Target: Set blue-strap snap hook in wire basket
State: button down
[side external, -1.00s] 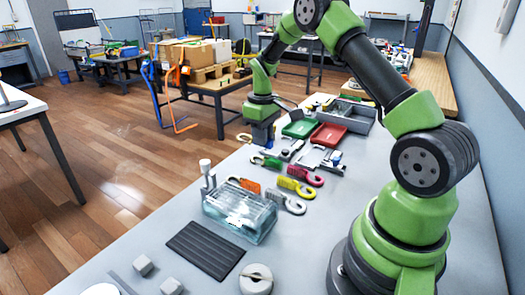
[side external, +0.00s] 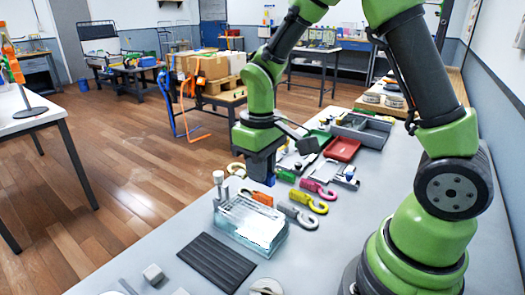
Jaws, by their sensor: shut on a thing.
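My gripper (side external: 264,176) points down over the near side of the row of hooks, above the table. It is shut, and a small blue piece shows at its fingertips, which I take as part of the blue-strap snap hook (side external: 270,181); the rest of the hook is hidden or too small to make out. A clear, ribbed box-like container (side external: 250,226) stands on the table in front of and below the gripper. I cannot tell whether it is the wire basket; no other plain wire basket shows.
Orange (side external: 262,198), grey (side external: 298,215), yellow (side external: 308,201) and pink (side external: 318,188) hooks lie close to the gripper. A dark ribbed mat (side external: 216,262) lies nearer the camera. A red tray (side external: 342,149) and a grey bin (side external: 362,130) stand farther back.

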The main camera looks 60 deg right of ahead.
aim_at(261, 220)
jog(key=shift+f, duration=4.55)
jog(key=shift+f, duration=0.2)
jog(key=c, duration=0.6)
grip_release()
jog(key=shift+r, duration=0.1)
jog(key=shift+r, duration=2.95)
